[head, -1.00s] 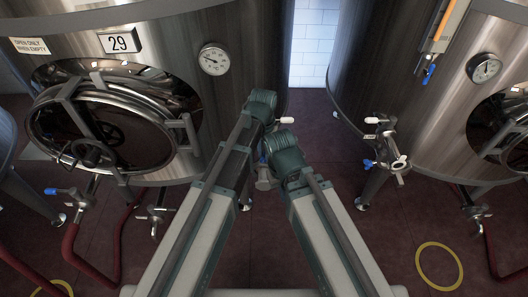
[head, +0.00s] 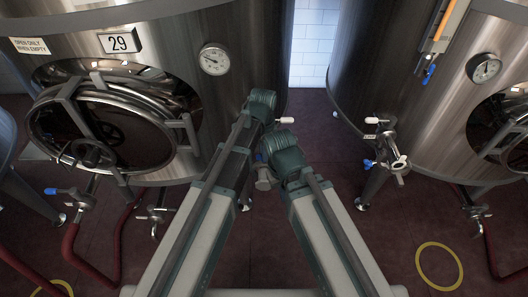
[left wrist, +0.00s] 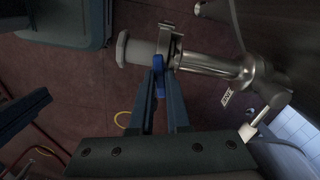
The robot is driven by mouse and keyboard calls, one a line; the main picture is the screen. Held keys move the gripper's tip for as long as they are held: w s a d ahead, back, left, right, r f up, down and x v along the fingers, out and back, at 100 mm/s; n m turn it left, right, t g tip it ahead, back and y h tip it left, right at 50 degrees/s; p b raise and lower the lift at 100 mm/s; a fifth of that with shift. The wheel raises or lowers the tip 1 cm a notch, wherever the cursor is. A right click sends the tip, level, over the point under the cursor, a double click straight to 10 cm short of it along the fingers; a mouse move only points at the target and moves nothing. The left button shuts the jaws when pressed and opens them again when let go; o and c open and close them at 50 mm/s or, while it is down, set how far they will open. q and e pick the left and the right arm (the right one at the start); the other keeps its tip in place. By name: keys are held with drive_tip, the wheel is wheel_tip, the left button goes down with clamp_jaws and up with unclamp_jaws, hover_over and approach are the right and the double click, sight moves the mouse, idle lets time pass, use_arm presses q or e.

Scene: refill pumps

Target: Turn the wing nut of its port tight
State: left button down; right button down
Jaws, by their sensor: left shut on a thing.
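The blue wing nut (left wrist: 159,66) sits on a metal clamp (left wrist: 173,40) in the left wrist view. The clamp goes round the joint between a steel port pipe (left wrist: 215,65) and a pale grey capped end (left wrist: 138,51). My left gripper (left wrist: 160,82) is at the wing nut, with its two fingers shut on it from below in the picture. In the head view a small blue bit (head: 259,157) and a metal end (head: 265,182) show between my arms; the fingers are mostly hidden there.
Steel tank 29 (head: 225,100) stands at the left and another steel tank (head: 390,70) at the right. A valve fitting (head: 388,150) juts from the right tank. Red hoses (head: 117,240) lie at the left. The floor has a yellow ring (head: 439,266) and open room around it.

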use_arm(q)
drive_tip(key=shift+m, duration=1.2)
drive_tip(key=c, duration=0.9)
unclamp_jaws()
drive_tip(key=shift+r, duration=0.1)
wheel_tip(320, 180, up, 14)
drive_tip(key=p, duration=1.4)
drive_tip(key=shift+a, duration=0.1)
drive_tip(key=shift+f, duration=0.2)
